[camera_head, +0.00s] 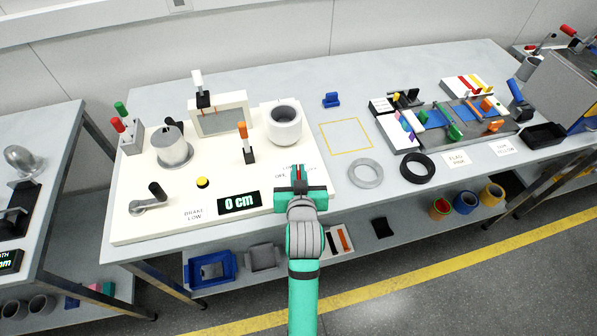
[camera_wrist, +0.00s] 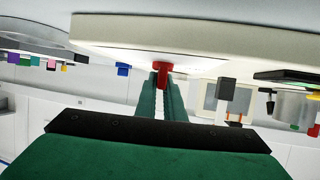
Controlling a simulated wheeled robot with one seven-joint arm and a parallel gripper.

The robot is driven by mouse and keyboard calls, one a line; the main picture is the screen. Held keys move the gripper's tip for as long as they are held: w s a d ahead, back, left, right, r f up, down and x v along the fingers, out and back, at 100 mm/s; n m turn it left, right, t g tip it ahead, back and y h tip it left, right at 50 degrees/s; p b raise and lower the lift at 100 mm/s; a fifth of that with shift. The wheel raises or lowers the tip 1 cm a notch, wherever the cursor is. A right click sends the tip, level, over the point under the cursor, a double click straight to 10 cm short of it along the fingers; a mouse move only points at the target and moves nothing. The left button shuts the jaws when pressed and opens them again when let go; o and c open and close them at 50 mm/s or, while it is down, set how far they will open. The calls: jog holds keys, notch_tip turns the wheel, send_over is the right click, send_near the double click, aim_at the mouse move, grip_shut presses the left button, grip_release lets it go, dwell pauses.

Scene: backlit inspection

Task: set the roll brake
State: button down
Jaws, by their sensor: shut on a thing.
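My gripper (camera_head: 299,178) is at the right front part of the white panel (camera_head: 170,222), with its fingers shut on a small red part (camera_wrist: 162,72). In the wrist view the red part shows between the fingertips, against the panel. My fingers hide most of it in the head view. A printed label beside it is partly covered. "BRAKE LOW" is printed at the panel's front left. A display (camera_head: 240,202) reads "0 cm". I cannot tell which control is the roll brake.
The panel also bears a crank (camera_head: 150,204), a yellow button (camera_head: 202,182), a grey cylinder (camera_head: 173,150) and a white cup-like part (camera_head: 285,128). Grey (camera_head: 381,174) and black (camera_head: 417,158) rings lie to the right. The yellow-outlined square (camera_head: 345,135) is empty.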

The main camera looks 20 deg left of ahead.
jog(key=m+t+h, duration=0.1)
jog(key=m+h, duration=0.4)
jog(key=h, duration=0.1)
jog(key=shift+a, duration=0.1)
jog(key=shift+m+g+h, duration=0.7)
jog(key=shift+m+h, duration=1.5)
jog(key=shift+h, duration=0.1)
jog(key=shift+f, duration=0.1)
jog(key=c, duration=1.9)
grip_release()
jog(key=shift+o, duration=0.2)
